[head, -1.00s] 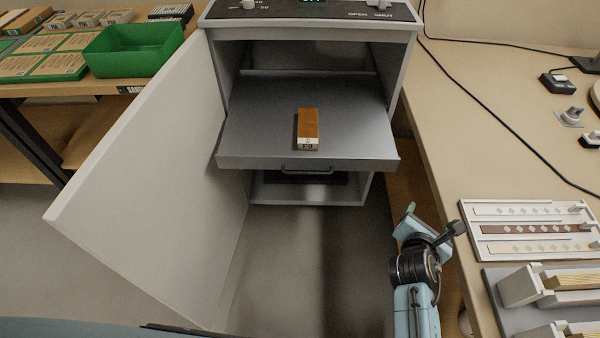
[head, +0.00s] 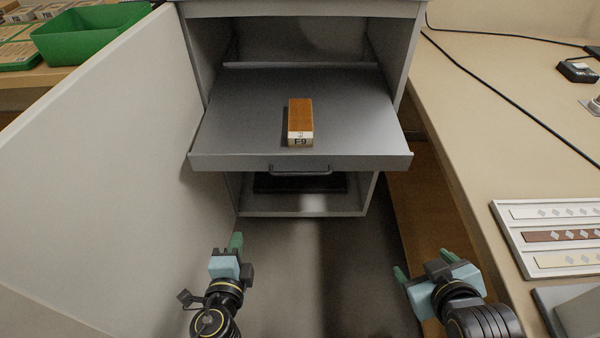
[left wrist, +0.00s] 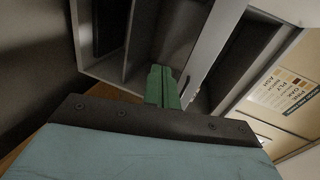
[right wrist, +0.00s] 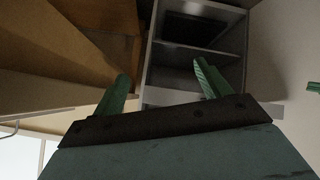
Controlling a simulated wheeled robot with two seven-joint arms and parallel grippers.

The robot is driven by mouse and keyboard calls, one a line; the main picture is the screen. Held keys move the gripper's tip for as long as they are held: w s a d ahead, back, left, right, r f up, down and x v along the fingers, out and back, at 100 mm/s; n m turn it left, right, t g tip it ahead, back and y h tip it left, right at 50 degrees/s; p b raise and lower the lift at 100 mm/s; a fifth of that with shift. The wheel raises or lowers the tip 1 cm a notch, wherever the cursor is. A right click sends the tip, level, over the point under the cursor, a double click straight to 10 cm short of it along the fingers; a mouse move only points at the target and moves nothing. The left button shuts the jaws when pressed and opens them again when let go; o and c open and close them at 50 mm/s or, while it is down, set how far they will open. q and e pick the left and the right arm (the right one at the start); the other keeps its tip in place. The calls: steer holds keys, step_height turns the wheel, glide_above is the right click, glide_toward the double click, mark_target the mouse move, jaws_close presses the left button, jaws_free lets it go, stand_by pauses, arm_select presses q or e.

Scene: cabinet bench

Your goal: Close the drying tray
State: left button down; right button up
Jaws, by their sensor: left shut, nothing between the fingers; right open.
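The drying tray (head: 240,115) is a grey flat shelf pulled out of the open cabinet (head: 205,40). Its front edge carries a dark bar handle (head: 300,170). A brown block (head: 300,118) with a pale end marked F9 lies on the tray. My left gripper (head: 236,242) is below and in front of the tray, left of the handle, shut and empty; its green fingers (left wrist: 162,86) are together in the left wrist view. My right gripper (head: 425,264) is low to the right of the tray, open and empty; its fingers are spread in the right wrist view (right wrist: 163,84). Neither touches the tray.
The cabinet door (head: 100,140) stands swung open on the left. A bench (head: 480,110) runs along the right side, with a white sample rack (head: 510,222) near its edge. A green bin (head: 85,38) stands on the left table. Floor space in front is clear.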

arm_select(q)
step_height(320, 180, up, 7)
steer(key=d+t+b, duration=0.2)
steer(key=t, duration=0.1)
glide_toward(248, 158)
steer(key=shift+m, duration=0.3)
steer(key=w+b, duration=0.1)
steer(key=w, duration=0.5)
steer(key=shift+a, duration=0.2)
steer(key=shift+w, duration=0.45)
arm_select(e)
steer(key=w+a+r+m+t+y, duration=0.2)
steer(key=w+a+r+t+y, duration=0.1)
steer(key=r, duration=0.3)
steer(key=shift+a+t, duration=0.7)
steer(key=shift+a, duration=0.05)
steer(key=shift+s, duration=0.1)
